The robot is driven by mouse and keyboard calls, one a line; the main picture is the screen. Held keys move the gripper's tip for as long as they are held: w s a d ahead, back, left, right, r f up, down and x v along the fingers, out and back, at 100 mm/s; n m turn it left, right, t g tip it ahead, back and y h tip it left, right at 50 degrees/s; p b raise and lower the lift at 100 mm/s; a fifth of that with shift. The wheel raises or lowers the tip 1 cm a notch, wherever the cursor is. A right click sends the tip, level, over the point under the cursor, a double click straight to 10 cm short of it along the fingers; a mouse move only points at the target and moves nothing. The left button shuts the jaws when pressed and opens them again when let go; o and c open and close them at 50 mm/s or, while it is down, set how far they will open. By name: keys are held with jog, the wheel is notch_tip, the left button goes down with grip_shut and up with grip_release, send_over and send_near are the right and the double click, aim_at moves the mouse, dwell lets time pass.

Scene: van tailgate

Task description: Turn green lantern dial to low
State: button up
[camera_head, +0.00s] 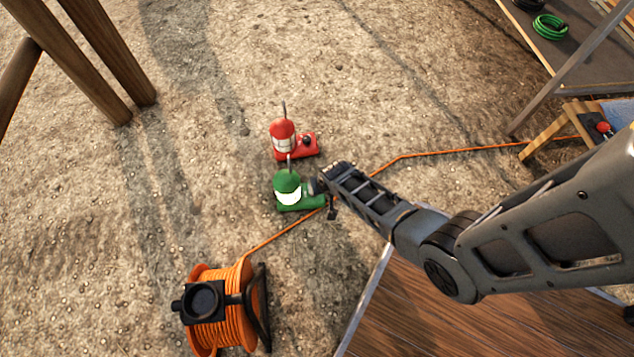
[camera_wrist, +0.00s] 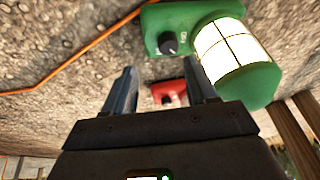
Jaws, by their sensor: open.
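The green lantern (camera_head: 287,183) stands on the gravel with its white panel glowing. In the wrist view the green lantern (camera_wrist: 248,85) is at the upper right, and its dark round dial (camera_wrist: 168,42) sits on the green base with a light mark on it. My gripper (camera_head: 324,198) is just right of the lantern, over its base. The dial is hidden in the head view. In the wrist view my gripper (camera_wrist: 159,66) is open and empty, and the dial appears beyond the gap between the fingertips. I cannot tell whether either finger touches it.
A red lantern (camera_head: 283,136) stands just behind the green one; its base (camera_wrist: 172,93) shows between my fingers. An orange cable (camera_head: 450,154) runs over the ground past the green lantern to a cable reel (camera_head: 213,312). Wooden posts (camera_head: 85,65) stand at upper left. Open gravel lies left.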

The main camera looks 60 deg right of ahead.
jog(key=w+f+m+y+b, duration=0.1)
jog(key=f+m+b, duration=0.1)
jog(key=m, duration=0.4)
jog(key=w+d+f+m+y+b, duration=0.1)
jog(key=f+m+y+b, duration=0.1)
jog(key=m, duration=0.5)
jog(key=w+f+m+y+b, duration=0.1)
jog(key=f+m+b, duration=0.2)
jog(key=m, duration=0.4)
jog(key=shift+w+d+y, duration=0.15)
jog(key=shift+y, duration=0.15)
jog(key=shift+c, duration=0.3)
jog(key=c, duration=1)
jog(key=shift+r+m+t+p, duration=0.3)
jog(key=shift+m+p, duration=0.1)
jog(key=shift+p, duration=0.1)
jog(key=shift+f+m+p, duration=0.25)
jog(key=shift+m+p, duration=0.05)
jog(key=shift+m, duration=0.2)
